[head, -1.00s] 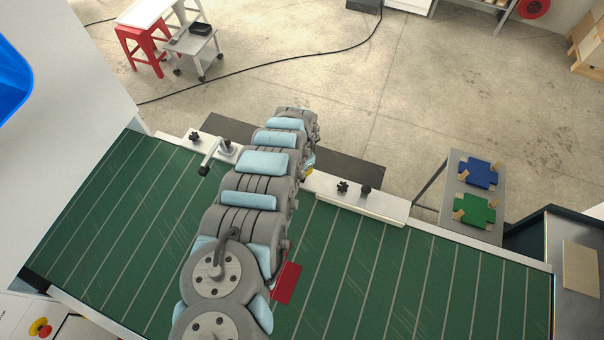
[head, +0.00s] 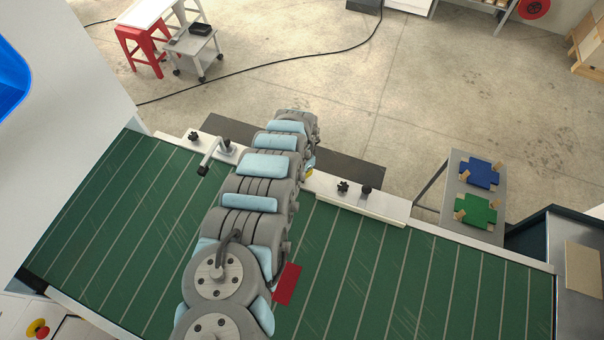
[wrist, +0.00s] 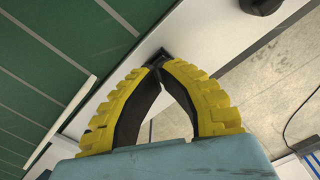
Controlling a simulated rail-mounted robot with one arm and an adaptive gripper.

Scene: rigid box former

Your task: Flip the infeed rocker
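In the wrist view my gripper (wrist: 161,66) has yellow ribbed fingers with black inner pads. The fingertips come together, and I see nothing held between them. Just beyond the tips, a small black part (wrist: 155,57), which looks like the infeed rocker, sits on the white rail (wrist: 200,45). The tips overlap it in the picture and hide part of it; I cannot tell whether they touch it or which way it is tipped. In the head view my arm hides the rocker and nearly all of the gripper.
Black knobs (head: 342,187) stand on the rail right of my arm, and a grey crank handle (head: 209,156) is on its left. A green slatted conveyor (head: 400,285) lies in front, with a red piece (head: 287,284) on it. A side table (head: 452,208) holds blue and green blanks.

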